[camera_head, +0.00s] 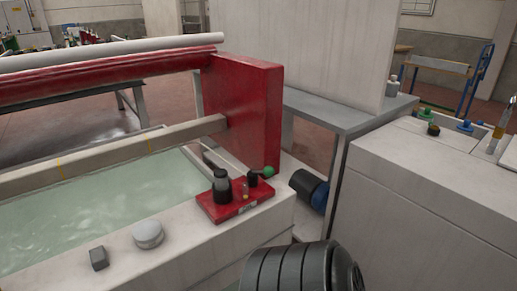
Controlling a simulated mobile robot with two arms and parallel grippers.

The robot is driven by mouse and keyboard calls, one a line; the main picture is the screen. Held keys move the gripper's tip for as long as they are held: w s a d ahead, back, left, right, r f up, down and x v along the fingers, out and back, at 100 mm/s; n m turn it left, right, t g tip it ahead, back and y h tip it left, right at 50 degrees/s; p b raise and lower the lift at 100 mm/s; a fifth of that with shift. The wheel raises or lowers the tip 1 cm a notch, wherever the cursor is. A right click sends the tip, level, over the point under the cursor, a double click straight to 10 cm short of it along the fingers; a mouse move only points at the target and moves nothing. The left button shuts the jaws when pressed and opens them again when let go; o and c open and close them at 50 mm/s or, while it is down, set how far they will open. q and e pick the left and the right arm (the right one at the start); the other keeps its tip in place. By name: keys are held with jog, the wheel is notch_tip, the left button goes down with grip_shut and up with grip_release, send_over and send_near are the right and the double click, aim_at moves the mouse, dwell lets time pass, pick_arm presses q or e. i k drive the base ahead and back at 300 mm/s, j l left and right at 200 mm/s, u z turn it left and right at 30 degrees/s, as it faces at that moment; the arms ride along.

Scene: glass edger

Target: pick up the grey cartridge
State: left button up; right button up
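A small dark grey block (98,258) lies on the pale front ledge of the water tank, at the lower left. It may be the grey cartridge, but I cannot tell for certain. A round, light grey, puck-like piece (148,234) sits on the same ledge to its right, apart from it. Neither gripper shows in the head view, and nothing is seen touching the block. A dark ribbed, rounded shape fills the bottom middle and looks like part of my own arm; no fingers are visible on it.
A red plate (237,203) with a dark bottle (222,188) and a green-knobbed fitting (267,172) stands on the ledge's right end. Greenish water (95,208) lies behind the ledge. A pale cabinet (430,200) stands at right; a dark-and-blue motor (308,188) sits between.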

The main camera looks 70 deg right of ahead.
aim_at(221, 180)
jog(key=l+z, duration=0.1)
jog(key=z, duration=0.35)
jog(key=i+z, duration=0.15)
jog(key=z, duration=0.7)
jog(key=i+z, duration=0.15)
jog(key=z, duration=0.7)
jog(key=i+j+z, duration=0.1)
jog(key=k+l, duration=0.1)
jog(key=i+j, duration=0.1)
jog(key=i, duration=0.1)
